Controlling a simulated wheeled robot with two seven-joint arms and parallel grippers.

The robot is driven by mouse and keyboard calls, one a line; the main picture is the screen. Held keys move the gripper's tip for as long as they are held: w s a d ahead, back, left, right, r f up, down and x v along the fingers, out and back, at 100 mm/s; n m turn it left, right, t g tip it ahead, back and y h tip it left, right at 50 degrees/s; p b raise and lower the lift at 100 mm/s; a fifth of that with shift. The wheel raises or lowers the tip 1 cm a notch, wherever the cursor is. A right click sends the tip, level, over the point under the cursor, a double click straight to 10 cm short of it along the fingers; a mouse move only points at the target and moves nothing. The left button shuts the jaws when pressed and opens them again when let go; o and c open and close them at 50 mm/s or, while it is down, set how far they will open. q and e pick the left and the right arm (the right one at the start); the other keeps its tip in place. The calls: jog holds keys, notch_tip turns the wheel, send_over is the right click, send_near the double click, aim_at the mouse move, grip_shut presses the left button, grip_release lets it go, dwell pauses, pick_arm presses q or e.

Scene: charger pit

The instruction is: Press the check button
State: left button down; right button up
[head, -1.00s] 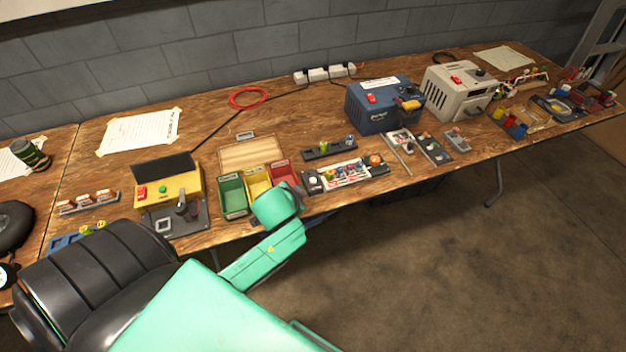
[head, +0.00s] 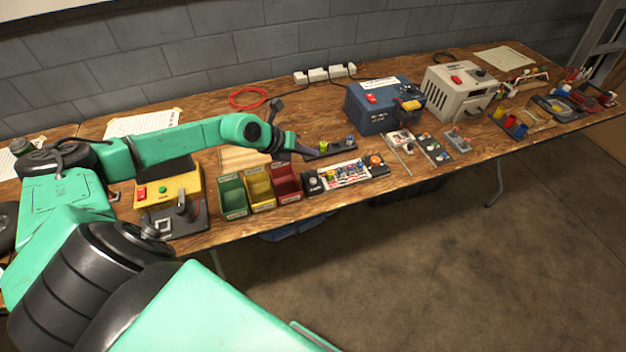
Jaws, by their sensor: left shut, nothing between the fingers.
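Which button is the check button, I cannot tell. A small board (head: 344,174) near the table's front edge carries coloured parts. It has a round pale knob or button (head: 314,181) at its left end and an orange round button (head: 376,160) at its right end. A yellow box (head: 181,186) at the left has a red switch (head: 142,193) and a green button (head: 162,189). My left gripper (head: 309,152) is shut and empty, above the table behind the small board, by the left end of a dark tray (head: 336,147). My right gripper is out of view.
Green (head: 232,196), yellow (head: 258,189) and red (head: 285,180) bins stand below my left forearm. A blue charger (head: 365,112) and a beige charger (head: 446,100) stand further right. A red cable coil (head: 248,97) lies behind. My arm partly hides the yellow box's surroundings.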

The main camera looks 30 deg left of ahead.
aim_at(313, 181)
pick_arm(q)
jog(key=shift+f, duration=0.15)
notch_tip(313, 181, down, 8)
jog(key=b, duration=0.7)
jog(key=shift+f, duration=0.35)
jog(key=shift+b, duration=0.3)
dwell(1.1)
jog(key=shift+f, duration=0.4)
jog(key=shift+f+b, duration=0.4)
dwell(0.5)
jog(key=shift+d+r+p, duration=0.1)
jog(key=shift+r+p, duration=0.75)
